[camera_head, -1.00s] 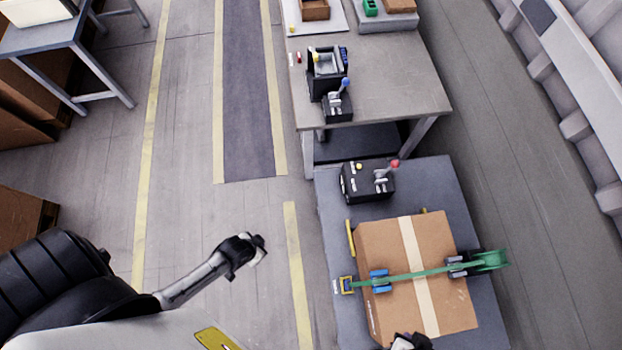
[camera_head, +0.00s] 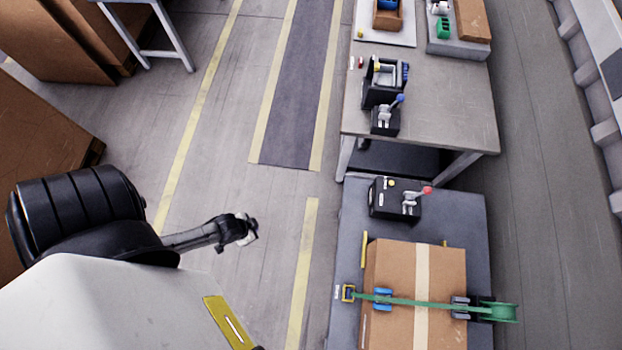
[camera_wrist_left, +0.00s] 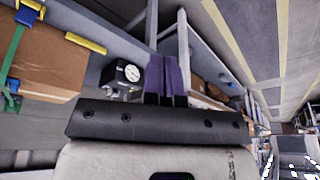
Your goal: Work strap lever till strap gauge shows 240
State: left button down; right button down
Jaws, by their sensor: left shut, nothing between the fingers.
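A black box with a red-knobbed lever (camera_head: 411,199) stands on the grey platform, behind the strapped carton. In the left wrist view a black box carries a round white dial gauge (camera_wrist_left: 128,73); its reading is too small to tell. A green strap (camera_head: 420,302) runs across the brown carton (camera_head: 393,262), through a blue buckle (camera_head: 383,299), to a green reel (camera_head: 498,312) at the right. My left gripper (camera_head: 250,229) is over the floor left of the platform, apart from the lever. Its purple fingers (camera_wrist_left: 167,75) are shut and empty. My right gripper is out of view.
A grey table (camera_head: 440,95) behind the platform holds a second black box with a blue-knobbed lever (camera_head: 391,108) and a black holder (camera_head: 382,83). A yellow bar (camera_head: 364,249) stands at the carton's left edge. Floor left of the platform is clear.

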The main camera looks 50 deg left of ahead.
pick_arm(q)
jog(key=shift+s+a, duration=0.15)
jog(key=shift+a, duration=0.05)
jog(key=shift+d, duration=0.1)
jog(key=w+d+p, duration=0.2)
jog(key=w+d, duration=0.6)
jog(key=d, duration=0.1)
jog(key=shift+w, duration=0.35)
dwell(0.9)
jog(key=shift+s+a+p, duration=0.1)
jog(key=shift+p, duration=0.2)
jog(key=s+a+p, duration=0.2)
jog(key=s+a, duration=0.6)
jog(key=a, duration=0.1)
jog(key=shift+s, duration=0.25)
dwell(0.3)
